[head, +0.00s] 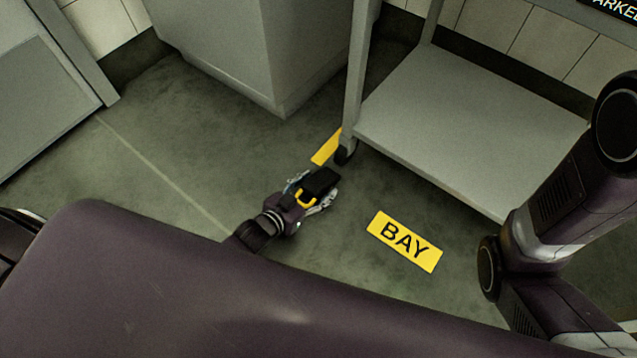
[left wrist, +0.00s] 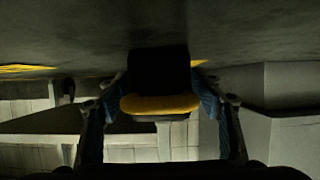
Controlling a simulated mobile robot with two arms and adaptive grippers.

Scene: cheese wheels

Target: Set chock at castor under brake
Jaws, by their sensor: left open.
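The chock (head: 321,181) is a black block with a yellow handle, low at the floor just short of the castor. My left gripper (head: 314,190) is open, with its fingers on either side of the chock. In the left wrist view the chock (left wrist: 158,62) sits between the two spread fingers, yellow part towards me. The dark castor (head: 345,153) stands under the trolley's near left leg, a small gap beyond the chock. I cannot make out a brake on it. My right gripper is out of the picture; only my right arm shows.
The trolley's grey lower shelf (head: 470,125) fills the upper right. A yellow floor mark (head: 326,148) lies beside the castor, and a yellow BAY plate (head: 405,241) lies nearer. A grey cabinet (head: 255,60) stands behind. The floor to the left is clear.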

